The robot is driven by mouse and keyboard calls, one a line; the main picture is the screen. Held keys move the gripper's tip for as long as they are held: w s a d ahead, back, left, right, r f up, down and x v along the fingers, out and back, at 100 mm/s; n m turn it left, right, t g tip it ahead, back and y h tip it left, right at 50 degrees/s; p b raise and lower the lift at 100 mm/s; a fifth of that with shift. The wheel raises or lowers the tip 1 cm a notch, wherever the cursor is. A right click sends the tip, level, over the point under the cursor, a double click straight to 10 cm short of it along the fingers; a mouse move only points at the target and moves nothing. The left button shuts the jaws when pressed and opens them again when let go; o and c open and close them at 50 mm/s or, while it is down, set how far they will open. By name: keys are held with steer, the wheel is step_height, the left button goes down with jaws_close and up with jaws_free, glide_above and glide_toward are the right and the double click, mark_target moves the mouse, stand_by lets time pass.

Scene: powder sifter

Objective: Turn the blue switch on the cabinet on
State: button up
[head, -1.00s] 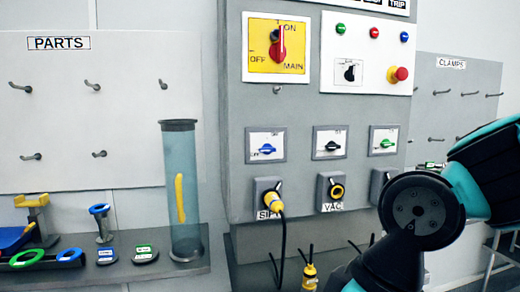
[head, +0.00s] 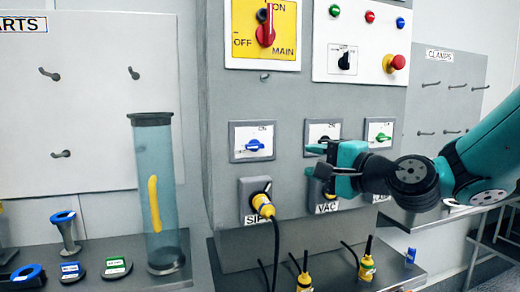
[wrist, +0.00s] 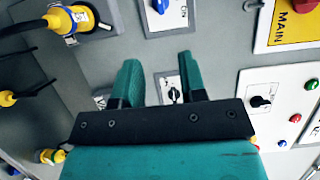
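The blue switch (head: 254,146) sits on a white plate on the cabinet (head: 300,92) front, left-most in a row of switches. Its handle lies roughly horizontal. It also shows at the top edge of the wrist view (wrist: 160,6), partly cut off. My gripper (head: 315,160) is in front of the cabinet, to the right of the blue switch and apart from it, partly covering the black switch (head: 323,141). In the wrist view my gripper (wrist: 158,60) has its fingers apart with nothing held between them. The black switch shows between the fingers (wrist: 173,94).
A green switch (head: 380,137) is further right. A yellow plug (head: 263,205) with a black cable sits in the socket below the blue switch. A red main handle (head: 265,34) is above. A clear tube (head: 154,195) stands on the left shelf.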

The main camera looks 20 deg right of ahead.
mark_target(258, 147)
steer(key=p+x, duration=0.6)
steer(key=x, duration=1.1)
steer(key=shift+a+p, duration=0.1)
steer(key=shift+p, duration=0.2)
steer(key=shift+r, duration=0.1)
steer(key=c, duration=0.6)
